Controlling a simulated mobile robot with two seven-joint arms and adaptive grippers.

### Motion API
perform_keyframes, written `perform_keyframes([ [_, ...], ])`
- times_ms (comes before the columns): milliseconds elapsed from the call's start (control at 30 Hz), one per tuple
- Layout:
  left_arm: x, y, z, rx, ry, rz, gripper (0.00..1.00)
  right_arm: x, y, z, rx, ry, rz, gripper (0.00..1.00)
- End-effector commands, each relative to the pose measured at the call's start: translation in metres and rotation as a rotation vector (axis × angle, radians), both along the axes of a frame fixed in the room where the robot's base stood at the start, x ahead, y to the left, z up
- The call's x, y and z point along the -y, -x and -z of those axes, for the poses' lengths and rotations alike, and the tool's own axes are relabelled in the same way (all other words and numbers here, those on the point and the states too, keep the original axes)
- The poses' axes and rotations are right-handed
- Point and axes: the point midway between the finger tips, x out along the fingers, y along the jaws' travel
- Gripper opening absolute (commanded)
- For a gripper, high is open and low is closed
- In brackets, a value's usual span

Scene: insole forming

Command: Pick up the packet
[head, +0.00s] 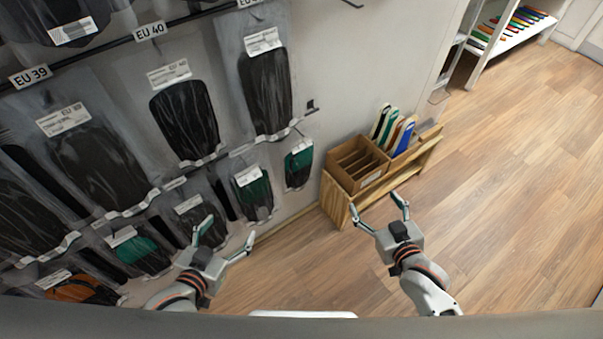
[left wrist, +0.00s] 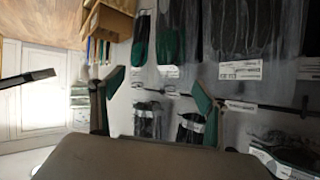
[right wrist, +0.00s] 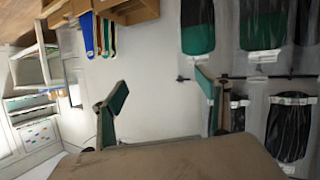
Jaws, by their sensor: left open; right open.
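Several clear packets with dark insoles hang in rows on the wall rack at the left of the head view. One large packet (head: 265,90) hangs at the upper right of the rack, and a small green and black packet (head: 299,165) hangs at its right end. Another green and black packet (head: 253,192) hangs beside it. Which packet is meant I cannot tell. My left gripper (head: 229,232) is open and empty in front of the lower packets. My right gripper (head: 378,207) is open and empty, right of the rack and near the wooden stand. Packets also show in both wrist views.
A low wooden stand (head: 338,207) with a cardboard box (head: 358,163) and upright coloured insoles (head: 391,130) stands against the wall. A white shelf (head: 512,28) with coloured insoles is at the far right. The wooden floor (head: 510,180) on the right is clear.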

Motion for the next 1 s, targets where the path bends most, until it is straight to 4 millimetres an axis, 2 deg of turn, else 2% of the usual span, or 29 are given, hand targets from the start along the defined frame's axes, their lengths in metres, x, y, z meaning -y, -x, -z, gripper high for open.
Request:
perform_keyframes([
  [33,0.005,-0.004,0.014,0.018,0.013,0.005,0.75,-0.008,-0.02,0.011,0.039,-0.014,-0.012,0.75],
  [200,0.025,-0.013,0.023,0.069,0.063,0.023,0.75,-0.033,-0.076,0.016,0.158,-0.065,-0.061,0.75],
  [267,0.031,-0.013,0.029,0.078,0.082,0.028,0.75,-0.043,-0.092,0.021,0.19,-0.083,-0.079,0.75],
  [400,0.045,-0.01,0.047,0.079,0.127,0.037,0.75,-0.065,-0.121,0.043,0.24,-0.128,-0.127,0.75],
  [567,0.058,-0.001,0.076,0.048,0.181,0.04,0.75,-0.089,-0.145,0.085,0.265,-0.177,-0.186,0.75],
  [800,0.071,0.016,0.118,-0.024,0.264,0.026,0.75,-0.123,-0.163,0.164,0.255,-0.252,-0.276,0.75],
  [900,0.074,0.02,0.127,-0.043,0.29,0.018,0.75,-0.133,-0.168,0.186,0.254,-0.276,-0.307,0.75],
  [1000,0.076,0.02,0.129,-0.049,0.308,0.013,0.75,-0.141,-0.171,0.195,0.258,-0.293,-0.33,0.75],
])
